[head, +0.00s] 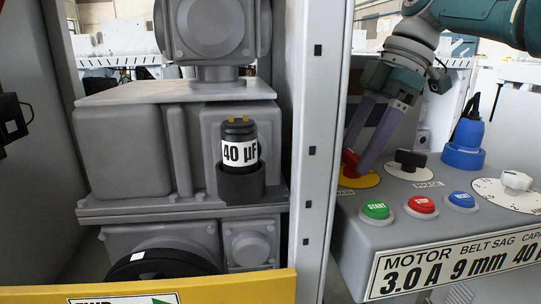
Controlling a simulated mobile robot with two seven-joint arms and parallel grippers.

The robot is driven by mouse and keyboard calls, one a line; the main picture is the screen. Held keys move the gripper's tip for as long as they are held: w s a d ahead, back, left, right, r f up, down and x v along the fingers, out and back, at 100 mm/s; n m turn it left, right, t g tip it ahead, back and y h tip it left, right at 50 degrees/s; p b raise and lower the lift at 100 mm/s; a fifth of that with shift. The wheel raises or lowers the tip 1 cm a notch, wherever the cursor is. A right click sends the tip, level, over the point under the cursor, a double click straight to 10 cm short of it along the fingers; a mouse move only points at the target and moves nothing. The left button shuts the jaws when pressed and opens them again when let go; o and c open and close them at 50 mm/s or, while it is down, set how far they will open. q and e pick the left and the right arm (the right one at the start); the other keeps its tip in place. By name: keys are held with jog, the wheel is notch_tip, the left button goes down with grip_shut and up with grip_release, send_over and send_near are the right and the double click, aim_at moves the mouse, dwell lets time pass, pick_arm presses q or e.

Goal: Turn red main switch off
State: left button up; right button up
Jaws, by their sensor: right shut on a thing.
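The red main switch (349,160) sits on a yellow round plate (361,180) at the left back of the grey control panel on the right. My right gripper (354,157) comes down from the upper right, and its purple fingers are shut on the red switch. The fingers cover part of the switch, so its exact angle is hard to tell. My left gripper is not clearly in view; a dark part shows at the left edge.
The panel also has a black knob (410,160), a green START button (376,210), a red STOP button (422,206), a blue button (461,201) and a white dial (516,181). A grey post (316,150) stands left of the panel, beside the machine with a black capacitor (239,144).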

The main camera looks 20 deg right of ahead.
pick_arm(q)
jog(key=shift+a+f, duration=0.15)
jog(key=shift+f, duration=0.2)
